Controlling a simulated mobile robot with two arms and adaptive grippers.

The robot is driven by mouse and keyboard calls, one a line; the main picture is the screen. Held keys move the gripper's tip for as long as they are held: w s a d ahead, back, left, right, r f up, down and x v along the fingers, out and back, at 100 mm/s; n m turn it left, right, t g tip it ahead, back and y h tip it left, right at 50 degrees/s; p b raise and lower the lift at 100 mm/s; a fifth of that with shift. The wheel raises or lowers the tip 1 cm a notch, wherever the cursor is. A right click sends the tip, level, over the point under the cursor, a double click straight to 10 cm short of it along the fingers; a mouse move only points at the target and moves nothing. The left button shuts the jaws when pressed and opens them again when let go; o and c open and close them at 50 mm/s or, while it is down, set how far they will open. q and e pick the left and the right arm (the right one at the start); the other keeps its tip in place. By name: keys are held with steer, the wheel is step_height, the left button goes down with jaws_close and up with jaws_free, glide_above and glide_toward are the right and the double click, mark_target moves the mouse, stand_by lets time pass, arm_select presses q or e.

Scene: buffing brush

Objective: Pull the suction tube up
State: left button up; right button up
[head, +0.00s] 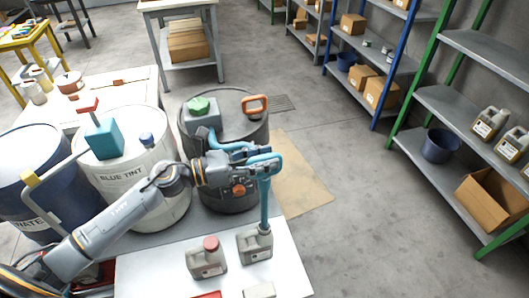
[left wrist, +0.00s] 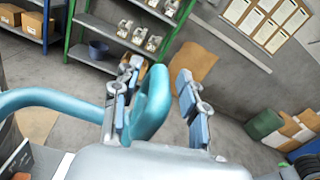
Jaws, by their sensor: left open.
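The teal suction tube (head: 264,203) stands upright, with its lower end at the mouth of a grey jug (head: 255,246) on the white table. A teal hose runs from its top toward the dark drum (head: 236,188). In the left wrist view, the tube's looped top (left wrist: 152,103) stands between my left gripper's fingers (left wrist: 159,104), with a gap on the right side. My left gripper (head: 264,166) is open at the tube's top in the head view. Whether the left finger touches the loop is unclear. My right gripper is not in view.
A second grey jug with a red cap (head: 206,258) stands left of the first. A white "BLUE TINT" drum (head: 125,182) and a blue water drum (head: 38,170) stand at left. Shelves (head: 450,105) line the right wall. The floor between is mostly clear.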

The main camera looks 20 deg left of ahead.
arm_select(q)
steer(key=shift+d, duration=0.15)
steer(key=shift+c, duration=0.5)
jaws_close()
